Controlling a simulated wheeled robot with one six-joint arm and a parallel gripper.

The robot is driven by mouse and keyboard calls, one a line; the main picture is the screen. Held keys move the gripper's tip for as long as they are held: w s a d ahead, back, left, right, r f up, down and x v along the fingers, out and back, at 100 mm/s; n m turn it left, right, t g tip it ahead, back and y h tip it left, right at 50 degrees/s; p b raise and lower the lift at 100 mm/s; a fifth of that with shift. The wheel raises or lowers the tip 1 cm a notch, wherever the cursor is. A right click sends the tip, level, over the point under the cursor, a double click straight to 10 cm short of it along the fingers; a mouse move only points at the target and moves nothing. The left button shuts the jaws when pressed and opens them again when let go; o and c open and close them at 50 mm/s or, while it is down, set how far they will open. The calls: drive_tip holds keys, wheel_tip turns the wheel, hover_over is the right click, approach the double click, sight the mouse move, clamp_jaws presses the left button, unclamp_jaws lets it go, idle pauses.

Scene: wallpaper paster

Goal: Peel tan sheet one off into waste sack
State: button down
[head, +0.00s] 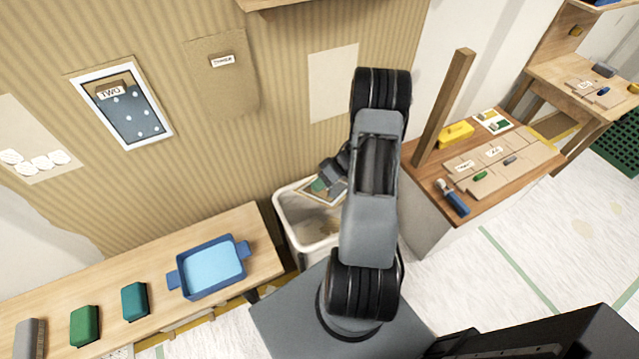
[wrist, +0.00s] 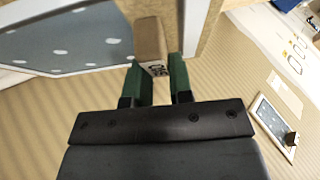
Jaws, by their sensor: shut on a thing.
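My gripper (head: 322,184) is over the mouth of the pale waste bin (head: 283,220), partly behind my arm. In the wrist view its green fingers (wrist: 160,85) are shut on a brown tab (wrist: 150,40) with a small label, too unclear to read. The tab is on a held sheet (wrist: 70,40) that looks grey-blue with white dots and a pale border, not plain tan. In the head view the held sheet (head: 338,190) shows only in part. A pale bare rectangle (head: 333,83) is on the striped wall.
A dotted sheet labelled TWO (head: 128,120) and a tan sheet with a labelled tab (head: 225,85) hang on the wall. A bench with a blue tray (head: 205,292) is left of the bin. A wooden table (head: 520,190) with an upright post (head: 445,105) is right.

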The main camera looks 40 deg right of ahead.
drive_tip(key=shift+r+p, duration=0.15)
drive_tip(key=shift+p, duration=0.15)
drive_tip(key=shift+r+p, duration=0.1)
drive_tip(key=shift+p, duration=0.2)
wheel_tip(320, 180, down, 10)
drive_tip(key=b, duration=0.4)
idle(0.4)
drive_tip(key=c, duration=0.9)
unclamp_jaws()
drive_tip(key=shift+c, duration=0.2)
drive_tip(key=v, duration=1.3)
drive_tip(key=shift+d+r, duration=0.25)
drive_tip(key=shift+d, duration=0.05)
